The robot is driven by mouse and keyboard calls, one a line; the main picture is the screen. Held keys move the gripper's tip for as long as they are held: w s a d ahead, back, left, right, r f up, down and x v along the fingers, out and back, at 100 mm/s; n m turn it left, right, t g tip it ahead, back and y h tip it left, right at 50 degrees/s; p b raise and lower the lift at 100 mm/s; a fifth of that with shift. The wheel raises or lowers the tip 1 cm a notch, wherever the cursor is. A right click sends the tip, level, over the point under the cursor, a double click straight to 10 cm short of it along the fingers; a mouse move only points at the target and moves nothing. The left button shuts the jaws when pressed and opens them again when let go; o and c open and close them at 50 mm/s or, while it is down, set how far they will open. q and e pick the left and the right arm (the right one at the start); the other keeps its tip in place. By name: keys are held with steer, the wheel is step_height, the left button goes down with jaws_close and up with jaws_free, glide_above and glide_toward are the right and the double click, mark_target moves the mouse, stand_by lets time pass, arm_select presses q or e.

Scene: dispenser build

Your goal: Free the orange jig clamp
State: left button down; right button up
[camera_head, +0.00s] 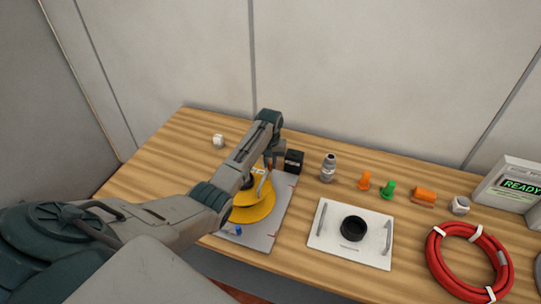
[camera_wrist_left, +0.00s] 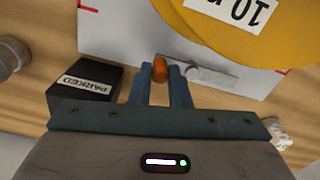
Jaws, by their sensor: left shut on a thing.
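My left gripper (camera_head: 272,165) reaches over the back right part of the grey jig plate (camera_head: 265,239). In the left wrist view its two fingers are shut on the orange clamp tip (camera_wrist_left: 160,68). A grey metal bar (camera_wrist_left: 208,74) lies beside the fingertips, next to the yellow disc (camera_wrist_left: 222,32). The disc, also in the head view (camera_head: 252,214), sits on the plate and carries a white label. My arm hides much of the clamp and disc in the head view. My right gripper is not in view.
A black box (camera_wrist_left: 82,92) marked PARKED stands close beside the left fingers. To the right are a grey bottle (camera_head: 328,168), orange and green pegs, an orange cylinder (camera_head: 423,195), a white plate (camera_head: 325,237) with a black ring, and a red hose coil (camera_head: 437,263). Back left is mostly clear.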

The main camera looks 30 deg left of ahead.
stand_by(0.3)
arm_select(q)
steer(key=c, duration=1.4)
jaws_free()
steer(key=shift+o, duration=0.2)
steer(key=shift+s, duration=0.1)
step_height(320, 180, up, 11)
steer(key=b, duration=0.2)
steer(key=shift+b, duration=0.4)
steer(key=shift+f, duration=0.15)
